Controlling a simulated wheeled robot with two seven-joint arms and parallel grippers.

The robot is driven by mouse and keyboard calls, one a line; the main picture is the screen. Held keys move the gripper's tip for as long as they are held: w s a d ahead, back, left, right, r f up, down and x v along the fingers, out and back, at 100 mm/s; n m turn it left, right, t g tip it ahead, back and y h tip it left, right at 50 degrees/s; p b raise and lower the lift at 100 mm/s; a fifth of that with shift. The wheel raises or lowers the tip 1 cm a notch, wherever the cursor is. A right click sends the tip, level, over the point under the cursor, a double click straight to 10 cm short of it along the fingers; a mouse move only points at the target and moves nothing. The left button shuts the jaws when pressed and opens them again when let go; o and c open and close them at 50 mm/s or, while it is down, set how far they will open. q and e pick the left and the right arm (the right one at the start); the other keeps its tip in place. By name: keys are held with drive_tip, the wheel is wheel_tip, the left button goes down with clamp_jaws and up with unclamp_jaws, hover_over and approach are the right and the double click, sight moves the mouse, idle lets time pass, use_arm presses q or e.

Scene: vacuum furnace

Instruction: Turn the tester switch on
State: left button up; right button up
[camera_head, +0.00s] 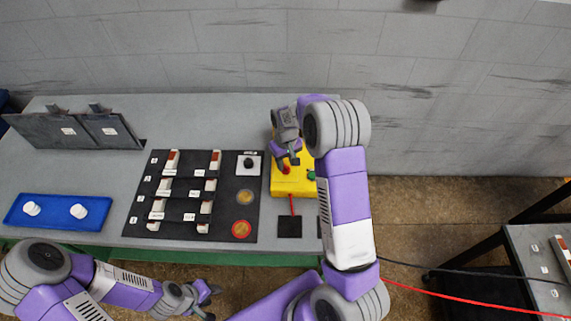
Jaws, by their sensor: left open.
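The yellow tester (292,187) sits on the grey table, right of the black board. It has a red part (286,170) and a green part (311,175) on top. My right gripper (289,160) points down over the tester's upper part and hides some of it. I cannot tell whether it touches the tester or whether its jaws are open. I cannot make out the switch. My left gripper (211,297) is open and empty in front of the table's near edge.
A black board (181,232) holds labelled white parts, a knob and round discs. A blue tray (40,218) with two white pieces is at the left. Dark panels (75,130) stand behind it. A red cable (470,302) runs right.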

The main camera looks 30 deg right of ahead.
drive_tip(key=shift+f, duration=0.9)
clamp_jaws()
drive_tip(key=shift+m, duration=0.3)
drive_tip(key=m, duration=0.2)
drive_tip(key=shift+m, duration=0.4)
drive_tip(key=m, duration=0.2)
drive_tip(key=shift+m, duration=0.4)
drive_tip(key=m, duration=0.5)
drive_tip(key=shift+m, duration=0.3)
drive_tip(key=shift+m+p, duration=0.3)
